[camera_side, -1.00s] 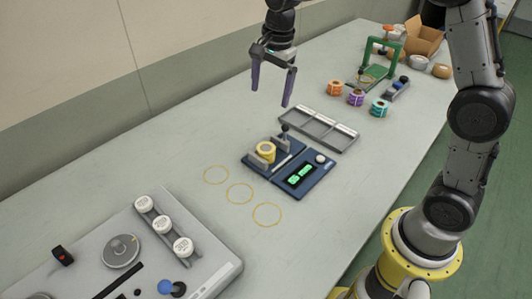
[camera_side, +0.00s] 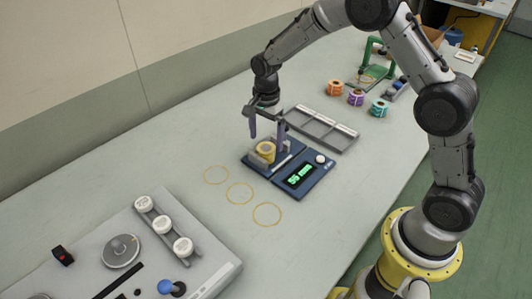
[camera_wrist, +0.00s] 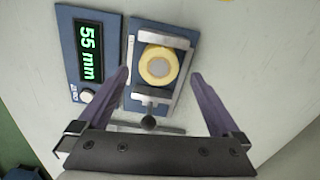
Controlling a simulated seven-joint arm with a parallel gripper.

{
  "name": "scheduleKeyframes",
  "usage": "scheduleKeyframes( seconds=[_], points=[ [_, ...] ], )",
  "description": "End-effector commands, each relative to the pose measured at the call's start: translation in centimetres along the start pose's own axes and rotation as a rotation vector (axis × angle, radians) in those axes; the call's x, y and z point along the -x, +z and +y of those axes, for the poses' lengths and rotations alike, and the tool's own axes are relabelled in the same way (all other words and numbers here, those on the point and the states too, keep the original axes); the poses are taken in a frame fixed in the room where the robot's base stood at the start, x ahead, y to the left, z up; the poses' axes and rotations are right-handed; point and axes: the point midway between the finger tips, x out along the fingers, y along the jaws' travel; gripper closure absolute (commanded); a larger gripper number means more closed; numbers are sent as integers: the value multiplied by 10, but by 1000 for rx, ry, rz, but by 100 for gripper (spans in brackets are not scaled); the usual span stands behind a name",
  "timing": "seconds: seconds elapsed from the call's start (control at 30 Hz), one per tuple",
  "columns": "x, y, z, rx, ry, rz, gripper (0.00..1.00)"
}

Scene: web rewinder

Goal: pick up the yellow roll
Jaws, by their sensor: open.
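The yellow roll (camera_side: 266,149) with a pale core sits between the grey jaws of a blue measuring device (camera_side: 287,177). In the wrist view the yellow roll (camera_wrist: 158,66) lies ahead of the fingertips, roughly centred between them. The device's green display (camera_wrist: 91,53) reads 55 mm. My gripper (camera_side: 267,144) is open and empty, with its two purple fingers pointing down over the roll. In the wrist view my gripper (camera_wrist: 160,76) has its fingers spread on either side, apart from the roll.
A grey tray (camera_side: 340,143) lies behind the device. Orange, purple and teal rolls (camera_side: 356,97) stand farther back near a green frame (camera_side: 366,62). Three yellow rings (camera_side: 240,194) mark the table in front. A grey machine (camera_side: 205,270) with white rolls is at front left.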

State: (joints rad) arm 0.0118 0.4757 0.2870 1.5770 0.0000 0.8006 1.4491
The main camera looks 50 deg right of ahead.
Motion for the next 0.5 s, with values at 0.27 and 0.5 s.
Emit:
scheduleKeyframes(
  seconds=[0.27,0.5],
  points=[
    [-38,2,3,0,5,-1,0],
    [-50,2,2,0,2,0,0]
  ],
)
